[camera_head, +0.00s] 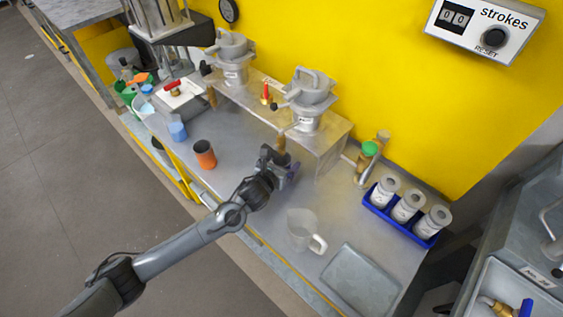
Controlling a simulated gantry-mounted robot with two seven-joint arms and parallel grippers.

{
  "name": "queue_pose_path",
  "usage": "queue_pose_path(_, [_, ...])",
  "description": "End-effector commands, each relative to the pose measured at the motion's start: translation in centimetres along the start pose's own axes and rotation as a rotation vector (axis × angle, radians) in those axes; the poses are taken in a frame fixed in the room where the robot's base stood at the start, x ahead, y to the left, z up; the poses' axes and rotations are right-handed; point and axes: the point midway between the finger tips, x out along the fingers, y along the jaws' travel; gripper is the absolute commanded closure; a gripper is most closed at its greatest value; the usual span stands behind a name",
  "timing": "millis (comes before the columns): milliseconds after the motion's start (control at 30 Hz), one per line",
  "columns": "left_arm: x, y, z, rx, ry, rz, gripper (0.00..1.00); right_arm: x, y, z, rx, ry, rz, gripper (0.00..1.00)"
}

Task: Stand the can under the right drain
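An orange can with a dark top (205,153) stands upright on the grey bench, left of my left gripper and apart from it. Two grey lidded drums sit on a raised metal shelf: the left drum (233,60) and the right drum (305,100). A brown, wooden-looking piece (281,143) hangs at the shelf's front below the right drum; the drain itself is not clear. My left gripper (280,163) is just below this piece, close to the shelf front. Its fingers are small and dark, so their opening is unclear. My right gripper is out of view.
A translucent jug (303,230) and a flat grey tray (360,280) stand at the front right. A blue rack (405,215) holds white containers. A green-topped bottle (369,152) stands right of the shelf. A blue cup (177,128) stands left of the can.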

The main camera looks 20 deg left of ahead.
Motion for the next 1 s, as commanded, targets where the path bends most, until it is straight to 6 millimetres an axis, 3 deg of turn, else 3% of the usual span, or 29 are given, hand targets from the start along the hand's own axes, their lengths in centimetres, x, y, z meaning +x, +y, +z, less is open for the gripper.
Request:
queue_pose_path(367, [-0.7, 0.0, 0.4, 0.001, 0.0, -0.001, 0.06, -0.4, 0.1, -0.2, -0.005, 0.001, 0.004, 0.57])
queue_pose_path(1000, [-10.9, 0.0, 0.4, 0.003, 0.0, -0.001, 0.06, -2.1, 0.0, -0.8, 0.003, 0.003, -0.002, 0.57])
